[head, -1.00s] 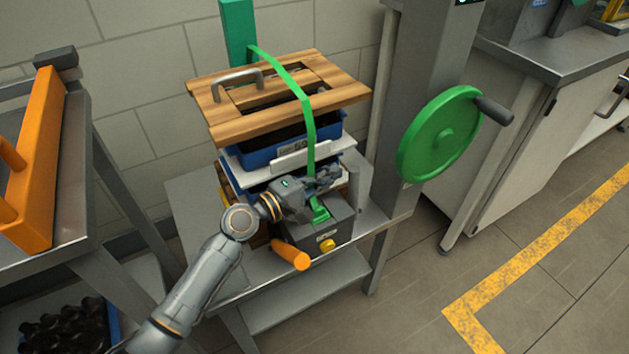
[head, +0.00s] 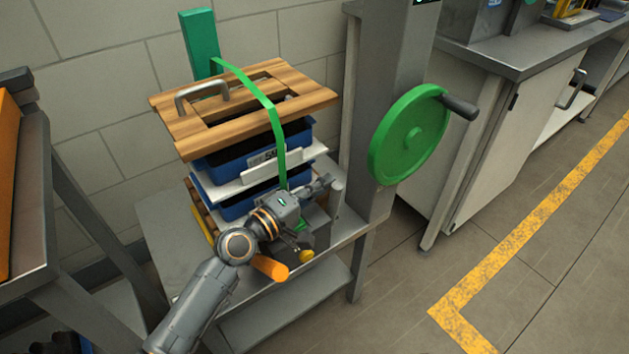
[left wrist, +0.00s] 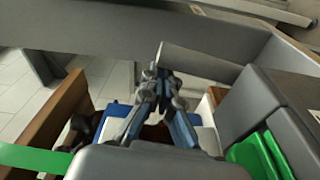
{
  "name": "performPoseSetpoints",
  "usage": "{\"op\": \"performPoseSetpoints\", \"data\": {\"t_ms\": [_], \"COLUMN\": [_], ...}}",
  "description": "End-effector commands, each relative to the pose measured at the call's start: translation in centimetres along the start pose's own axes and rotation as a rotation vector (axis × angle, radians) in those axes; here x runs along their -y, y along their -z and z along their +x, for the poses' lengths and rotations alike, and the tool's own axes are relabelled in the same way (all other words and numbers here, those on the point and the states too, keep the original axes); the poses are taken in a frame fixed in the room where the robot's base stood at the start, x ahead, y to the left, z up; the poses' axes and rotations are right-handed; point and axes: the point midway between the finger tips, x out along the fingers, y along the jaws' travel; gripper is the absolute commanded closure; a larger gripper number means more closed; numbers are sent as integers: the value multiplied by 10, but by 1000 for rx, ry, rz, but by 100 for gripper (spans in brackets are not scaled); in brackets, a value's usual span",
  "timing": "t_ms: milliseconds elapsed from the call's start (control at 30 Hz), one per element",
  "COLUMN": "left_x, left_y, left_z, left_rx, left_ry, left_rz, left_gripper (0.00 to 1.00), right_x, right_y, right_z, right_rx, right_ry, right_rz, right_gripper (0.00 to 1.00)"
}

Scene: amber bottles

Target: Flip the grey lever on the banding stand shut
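The banding stand (head: 345,225) is a grey steel table with a column and a green handwheel (head: 408,135). A green band (head: 277,125) runs over a wooden frame (head: 240,105) on stacked blue crates and down to a grey tensioner box. The grey lever (head: 338,184) is at the stack's right, partly hidden by my gripper; it appears as a thick grey bar in the left wrist view (left wrist: 200,63). My left gripper (head: 328,184) has its fingertips together at the lever's end, seemingly touching it, not around it. My right gripper is out of view.
An orange handle (head: 270,267) and a yellow knob (head: 306,255) sit low at the front of the stand, close to my left forearm. A bench with a white cabinet (head: 465,150) stands right. Another steel table (head: 40,230) is at left. The right floor is clear.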

Motion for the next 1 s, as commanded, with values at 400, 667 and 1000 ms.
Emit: {"op": "performPoseSetpoints", "data": {"t_ms": [400,667,1000], "left_x": [-3,-8,-68], "left_y": [-13,-13,-3], "left_z": [-2,-2,0], "left_rx": [-1,-1,-2], "left_ry": [-16,-19,-22], "left_rz": [105,104,107], "left_gripper": [100,100,100], "right_x": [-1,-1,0], "right_y": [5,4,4], "right_z": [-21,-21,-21], "right_rx": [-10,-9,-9], "right_ry": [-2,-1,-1], "right_rz": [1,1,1], "right_gripper": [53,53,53]}}
